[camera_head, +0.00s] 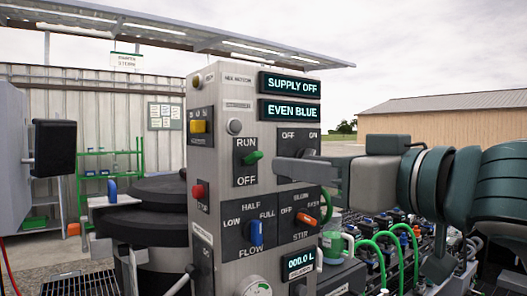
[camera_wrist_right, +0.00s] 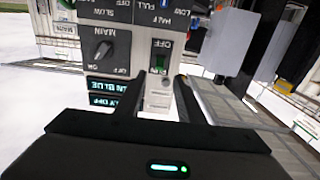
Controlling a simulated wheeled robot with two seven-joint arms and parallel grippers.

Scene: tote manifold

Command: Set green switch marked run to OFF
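The green switch (camera_head: 253,158) is on the front of a grey control panel (camera_head: 225,90), between the labels RUN above and OFF below. Its lever sticks out and tilts upward, toward RUN. In the right wrist view, which is upside down, the green switch (camera_wrist_right: 159,62) shows beside the OFF label. My right gripper (camera_head: 283,170) comes in from the right, its tips close to the right of the switch. In the right wrist view its fingers (camera_wrist_right: 160,88) are apart, with the switch beyond the gap between them. Contact cannot be told. My left gripper is not in view.
Displays (camera_head: 290,83) read SUPPLY OFF and EVEN BLUE. The MAIN knob (camera_wrist_right: 100,47) sits beside the switch, mostly hidden by my gripper in the head view. A blue knob (camera_head: 256,233), an orange knob (camera_head: 305,218) and a red button (camera_head: 198,191) are nearby. Green hoses (camera_head: 370,250) stand right.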

